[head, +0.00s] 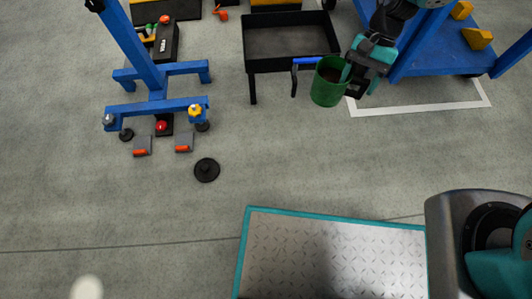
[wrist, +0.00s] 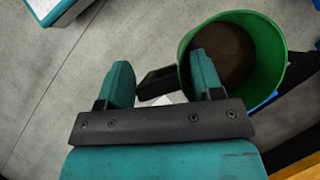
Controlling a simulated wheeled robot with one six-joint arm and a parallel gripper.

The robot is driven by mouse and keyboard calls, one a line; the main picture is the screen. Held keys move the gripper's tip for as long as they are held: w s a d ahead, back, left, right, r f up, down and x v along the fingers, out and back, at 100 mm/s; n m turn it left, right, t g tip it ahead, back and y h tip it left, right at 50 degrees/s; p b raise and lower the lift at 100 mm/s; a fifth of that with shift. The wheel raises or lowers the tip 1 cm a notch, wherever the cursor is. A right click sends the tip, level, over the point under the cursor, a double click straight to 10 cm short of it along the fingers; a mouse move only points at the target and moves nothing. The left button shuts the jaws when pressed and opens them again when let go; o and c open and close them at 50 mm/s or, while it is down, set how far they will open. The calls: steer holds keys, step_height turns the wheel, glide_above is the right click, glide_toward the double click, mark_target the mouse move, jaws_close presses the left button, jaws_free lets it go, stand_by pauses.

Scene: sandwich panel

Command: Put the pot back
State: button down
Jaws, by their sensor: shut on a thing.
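The green pot (head: 327,84) is held in the air beside the right front corner of the black tray table (head: 283,65). It is roughly upright, with dark brown contents that also show in the wrist view (wrist: 225,55). My gripper (head: 353,74) is at the pot's right side in the head view. The right finger overlaps the pot's rim in that view. The exact contact is partly hidden.
A blue-handled tool (head: 305,60) is close behind the pot. A blue cart (head: 440,45) with yellow blocks stands right, above white floor marking (head: 420,108). A blue stand (head: 150,75) is at left. A black disc (head: 206,170) lies on open floor. A teal-edged plate (head: 335,255) is in front.

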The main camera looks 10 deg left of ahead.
steer(key=s+a+f+m+t+y+b, duration=0.1)
steer(key=s+a+f+m+t+b, duration=0.1)
steer(key=s+a+f+m, duration=0.45)
steer(key=s+a+f+m+t+y+b, duration=0.15)
steer(key=s+a, duration=0.25)
steer(key=a, duration=0.6)
steer(key=s+a+f+m+t+y+b, duration=0.25)
steer(key=s+a+m, duration=0.3)
steer(key=a, duration=0.35)
steer(key=shift+n+h, duration=0.25)
steer(key=shift+h, duration=0.25)
step_height(320, 180, down, 21)
steer(key=b, duration=1.1)
steer(key=shift+c, duration=1.2)
jaws_free()
steer(key=shift+s, duration=0.1)
